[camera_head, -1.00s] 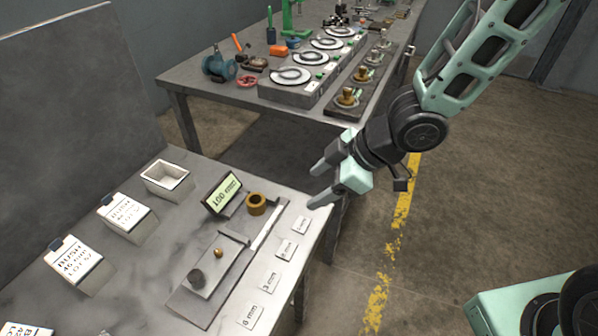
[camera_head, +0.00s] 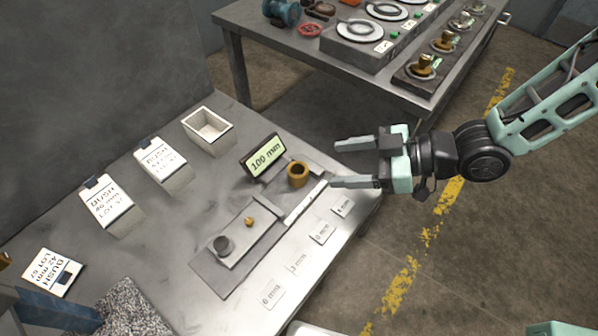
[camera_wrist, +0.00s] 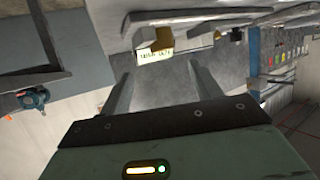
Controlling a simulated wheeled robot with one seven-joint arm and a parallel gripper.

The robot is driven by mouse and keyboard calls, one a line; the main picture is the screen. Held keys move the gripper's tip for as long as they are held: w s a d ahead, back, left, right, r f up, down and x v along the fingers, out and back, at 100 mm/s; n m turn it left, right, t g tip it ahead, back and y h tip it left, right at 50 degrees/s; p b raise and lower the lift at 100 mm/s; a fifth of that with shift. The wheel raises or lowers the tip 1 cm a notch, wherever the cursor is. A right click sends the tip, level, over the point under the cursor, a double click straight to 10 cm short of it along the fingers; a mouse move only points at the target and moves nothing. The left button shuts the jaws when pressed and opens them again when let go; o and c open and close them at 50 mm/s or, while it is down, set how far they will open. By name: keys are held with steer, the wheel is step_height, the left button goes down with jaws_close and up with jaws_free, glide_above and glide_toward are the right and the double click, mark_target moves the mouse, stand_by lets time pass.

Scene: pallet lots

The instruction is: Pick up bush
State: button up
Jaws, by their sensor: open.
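My gripper (camera_head: 335,163) is open and empty, to the right of the bush in the head view. Its two fingers point left towards the bush, and the bush is not between them. In the wrist view, my gripper's fingers (camera_wrist: 160,70) are spread apart, with a yellow-brown thing (camera_wrist: 160,38), likely the bush, beyond them near the lit display (camera_wrist: 155,56).
An open white box (camera_head: 208,131) and several labelled boxes (camera_head: 162,163) stand along the left of the table. Small marked tags (camera_head: 321,233) lie along its front edge. Another bench (camera_head: 260,40) holds dial plates and brass parts behind. Floor at right is clear.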

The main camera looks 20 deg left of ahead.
mark_target(299, 170)
steer(key=x, duration=0.7)
steer(key=shift+s+f, duration=0.15)
steer(key=shift+s, duration=0.1)
steer(key=shift+c, duration=0.2)
steer(key=c, duration=1.1)
